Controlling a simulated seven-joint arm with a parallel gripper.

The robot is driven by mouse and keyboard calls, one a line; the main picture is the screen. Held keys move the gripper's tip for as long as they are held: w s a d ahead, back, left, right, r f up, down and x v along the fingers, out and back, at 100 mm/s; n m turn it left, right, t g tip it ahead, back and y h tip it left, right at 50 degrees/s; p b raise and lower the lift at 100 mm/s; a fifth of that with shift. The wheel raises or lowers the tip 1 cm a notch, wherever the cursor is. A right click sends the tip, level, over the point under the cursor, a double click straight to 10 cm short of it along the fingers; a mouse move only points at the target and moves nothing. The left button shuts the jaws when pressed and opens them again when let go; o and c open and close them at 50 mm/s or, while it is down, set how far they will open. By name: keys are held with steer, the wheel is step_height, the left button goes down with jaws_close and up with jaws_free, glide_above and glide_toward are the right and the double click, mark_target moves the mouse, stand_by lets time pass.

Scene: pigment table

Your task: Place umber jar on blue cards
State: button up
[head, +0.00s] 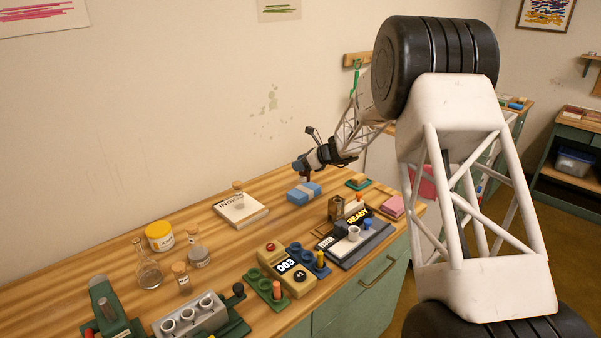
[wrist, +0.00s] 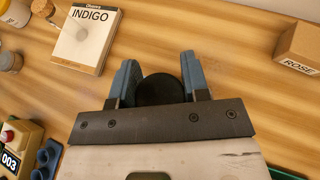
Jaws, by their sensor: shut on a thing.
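My gripper (head: 303,170) is at the back of the table, pointing down, its blue fingers closed on a dark jar (head: 306,179). In the wrist view the fingers (wrist: 158,66) stand on either side of the jar's round black top (wrist: 160,90). No label is readable; I take it as the umber jar. The blue cards (head: 304,194), a blue stack with a pale band, lie on the table just below the jar. I cannot tell whether the jar touches them. In the wrist view the cards are hidden by the gripper.
A ROSE box (wrist: 300,48) is at the right in the wrist view. The 003 device (head: 285,268) and READY device (head: 350,244) stand nearer the front. Glassware (head: 149,275) is at left.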

stand_by(0.3)
steer(key=shift+f, duration=1.7)
steer(key=shift+f, duration=0.15)
steer(key=o, duration=1)
steer(key=shift+d+r, duration=0.15)
steer(key=shift+r, duration=0.05)
steer(key=v, duration=1.1)
steer(key=shift+s+d+r, duration=0.15)
steer(key=shift+s+d, duration=0.05)
